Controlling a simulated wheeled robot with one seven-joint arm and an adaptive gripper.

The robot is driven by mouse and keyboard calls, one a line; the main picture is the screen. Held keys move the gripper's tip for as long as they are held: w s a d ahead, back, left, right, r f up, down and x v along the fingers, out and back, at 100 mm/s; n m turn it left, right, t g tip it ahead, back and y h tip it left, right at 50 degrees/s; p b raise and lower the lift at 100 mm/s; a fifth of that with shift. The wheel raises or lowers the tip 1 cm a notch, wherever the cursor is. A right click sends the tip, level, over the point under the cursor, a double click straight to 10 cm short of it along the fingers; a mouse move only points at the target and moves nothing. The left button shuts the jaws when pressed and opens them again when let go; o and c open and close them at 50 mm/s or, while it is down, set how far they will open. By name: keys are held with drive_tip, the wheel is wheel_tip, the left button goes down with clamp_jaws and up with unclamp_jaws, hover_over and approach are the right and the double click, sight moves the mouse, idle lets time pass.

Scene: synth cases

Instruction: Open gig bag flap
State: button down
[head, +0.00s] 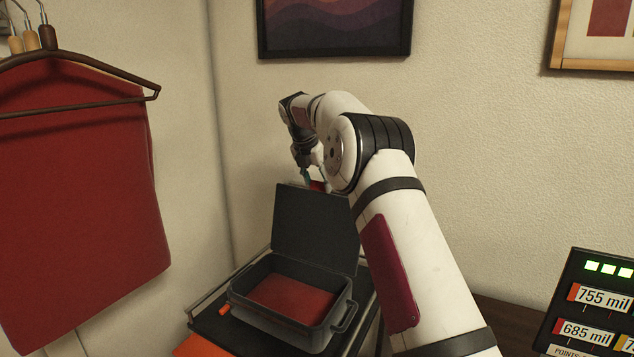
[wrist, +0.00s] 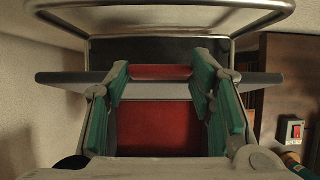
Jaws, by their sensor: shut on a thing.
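The gig bag (head: 290,322) is a dark grey box-like case with a red inside and a side handle. Its flap (head: 315,228) stands raised, close to upright, at the back of the case, so the case is open. My gripper (head: 312,182) is at the flap's top edge, shut on the red tab there. In the wrist view, the teal finger pads of my gripper (wrist: 160,78) stand on either side of the red tab (wrist: 160,72), with the flap's dark edge running across. The red inside shows below, between the fingers. The finger contact is partly hidden in the head view.
The case sits on a dark cart with a metal rail (head: 205,305). A red garment (head: 75,200) hangs at the left. The wall is close behind my arm.

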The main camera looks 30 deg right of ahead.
drive_tip(key=shift+d+r, duration=0.15)
drive_tip(key=shift+r, duration=0.1)
drive_tip(key=c, duration=0.7)
unclamp_jaws()
drive_tip(key=shift+f, duration=0.1)
drive_tip(key=v, duration=1.2)
